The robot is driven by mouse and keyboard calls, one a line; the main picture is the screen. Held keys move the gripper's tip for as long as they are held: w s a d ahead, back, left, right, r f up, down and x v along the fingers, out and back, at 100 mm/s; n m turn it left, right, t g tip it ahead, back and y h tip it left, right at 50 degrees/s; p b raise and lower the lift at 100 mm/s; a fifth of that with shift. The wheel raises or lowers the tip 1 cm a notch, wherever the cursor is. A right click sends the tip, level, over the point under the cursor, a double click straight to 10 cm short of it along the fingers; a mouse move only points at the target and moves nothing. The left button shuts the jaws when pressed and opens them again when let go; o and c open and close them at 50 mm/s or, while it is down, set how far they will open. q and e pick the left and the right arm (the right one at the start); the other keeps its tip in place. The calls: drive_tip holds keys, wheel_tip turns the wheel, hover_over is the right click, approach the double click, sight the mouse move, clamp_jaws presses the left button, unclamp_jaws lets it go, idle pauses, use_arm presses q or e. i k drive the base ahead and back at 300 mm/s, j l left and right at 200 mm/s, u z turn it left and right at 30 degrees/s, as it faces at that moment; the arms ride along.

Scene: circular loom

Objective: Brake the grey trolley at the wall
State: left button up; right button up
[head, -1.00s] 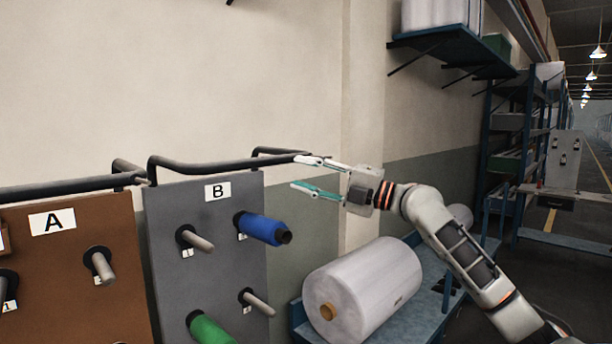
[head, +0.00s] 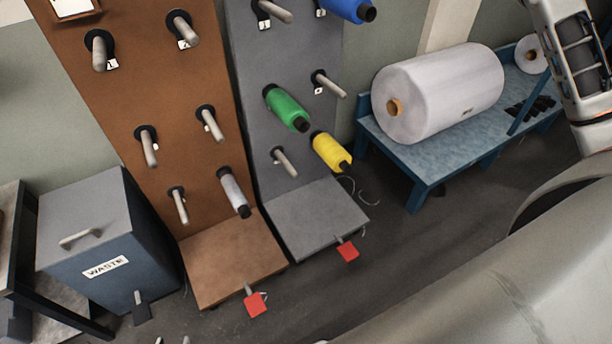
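The grey trolley (head: 284,105) stands in the middle, an upright peg panel on a low grey base (head: 311,217). A red pedal (head: 347,250) sticks out low at the front of that base. Blue (head: 346,8), green (head: 287,108) and yellow (head: 331,151) bobbins sit on its pegs. Its top and handle are out of the picture. Two small pale tips of my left gripper (head: 172,341) show at the bottom edge, apart from each other, far from the red pedal. My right gripper is out of view; only a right arm link shows at the upper right.
A brown trolley (head: 150,90) with its own red pedal (head: 256,303) stands directly left. A blue waste bin (head: 112,245) is further left. A blue bench (head: 430,160) with a large white roll (head: 440,92) is at right. Open floor lies before the grey base.

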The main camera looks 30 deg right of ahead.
sight(347, 251)
drive_tip(key=z, duration=1.25)
drive_tip(key=l+u, duration=0.2)
drive_tip(key=l, duration=0.25)
